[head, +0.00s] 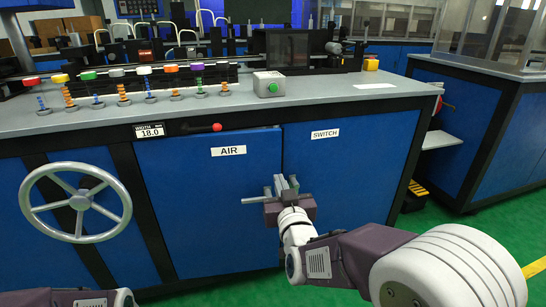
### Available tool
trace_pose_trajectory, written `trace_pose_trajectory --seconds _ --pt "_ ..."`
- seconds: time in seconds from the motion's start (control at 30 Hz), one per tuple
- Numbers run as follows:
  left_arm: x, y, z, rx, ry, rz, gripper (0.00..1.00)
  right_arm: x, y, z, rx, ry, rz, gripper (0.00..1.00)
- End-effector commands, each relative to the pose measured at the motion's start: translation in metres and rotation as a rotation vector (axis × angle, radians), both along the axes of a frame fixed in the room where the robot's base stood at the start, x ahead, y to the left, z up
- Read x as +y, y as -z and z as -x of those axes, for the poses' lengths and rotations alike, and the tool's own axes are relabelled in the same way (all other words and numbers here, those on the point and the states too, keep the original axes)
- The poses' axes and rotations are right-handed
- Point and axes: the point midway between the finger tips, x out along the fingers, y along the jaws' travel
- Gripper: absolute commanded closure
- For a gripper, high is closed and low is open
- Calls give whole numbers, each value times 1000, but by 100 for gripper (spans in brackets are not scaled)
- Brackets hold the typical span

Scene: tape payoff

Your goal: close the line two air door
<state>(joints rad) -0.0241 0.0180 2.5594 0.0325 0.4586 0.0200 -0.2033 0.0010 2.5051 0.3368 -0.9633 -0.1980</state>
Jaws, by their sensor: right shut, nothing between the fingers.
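The air door (208,185) is the blue panel with the AIR label in the cabinet front, left of the SWITCH panel (350,165). It looks flush or nearly so with the cabinet; I cannot tell whether a small gap remains. A grey horizontal bar, seemingly its handle (252,200), shows near its right edge. My right gripper (283,184) is shut and empty in front of the seam between the two panels, close to the bar; contact cannot be told. The gripper hides part of the seam. My left gripper is out of view; only part of my left arm shows at the bottom left.
A large handwheel (76,203) stands out from the cabinet at the left. A red-knobbed lever (216,127) is above the air door. Colored knobs and a green-button box (268,84) are on the countertop. Green floor (440,235) lies open at the right.

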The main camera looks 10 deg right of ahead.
Motion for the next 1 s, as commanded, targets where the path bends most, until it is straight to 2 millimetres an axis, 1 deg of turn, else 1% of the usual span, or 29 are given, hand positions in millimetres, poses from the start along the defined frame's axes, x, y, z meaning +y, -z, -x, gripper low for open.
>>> trace_pose_trajectory --seconds 0.03,0.13,0.17,0.2,0.3,0.43,0.6,0.93,1.0 --pt "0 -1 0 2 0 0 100 -2 2 -12 3 3 0 100" --pt "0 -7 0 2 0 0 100 -3 2 -34 4 2 0 100" --pt "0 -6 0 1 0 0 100 -4 3 -40 3 2 0 100" --pt "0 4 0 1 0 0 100 -4 7 -49 -2 2 -1 100" --pt "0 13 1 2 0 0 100 -6 8 -68 -2 2 -2 100" --pt "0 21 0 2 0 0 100 -7 7 -87 -1 2 -2 100" --pt "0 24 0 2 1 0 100 -8 4 -99 0 1 0 100" --pt "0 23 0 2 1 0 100 -8 3 -100 0 0 0 100" --pt "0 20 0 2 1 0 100 -8 2 -106 2 1 0 100"
